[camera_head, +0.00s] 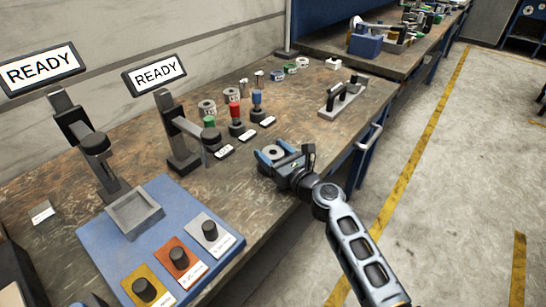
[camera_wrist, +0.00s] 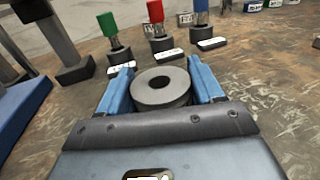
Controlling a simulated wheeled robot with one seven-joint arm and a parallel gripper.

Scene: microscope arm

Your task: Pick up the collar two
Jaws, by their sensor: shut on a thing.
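A grey ring-shaped collar (camera_wrist: 161,88) with a round hole sits between the blue fingers of my gripper (camera_wrist: 162,83). My gripper is shut on it, with a finger on each side. In the head view the collar (camera_head: 273,153) shows between the fingers of my gripper (camera_head: 271,157), over the front part of the bench. I cannot tell whether the collar touches the bench top. Two more grey ring-shaped pieces (camera_head: 207,107) stand farther back on the bench, near the wall. No label is readable on the held collar.
Green (camera_head: 209,121), red (camera_head: 235,110) and blue (camera_head: 257,97) topped posts with white labels stand beyond my gripper. Two dark stands under READY signs (camera_head: 155,73) and a blue panel with knobs (camera_head: 225,240) are at left. A black-handled rack (camera_head: 343,98) is at right.

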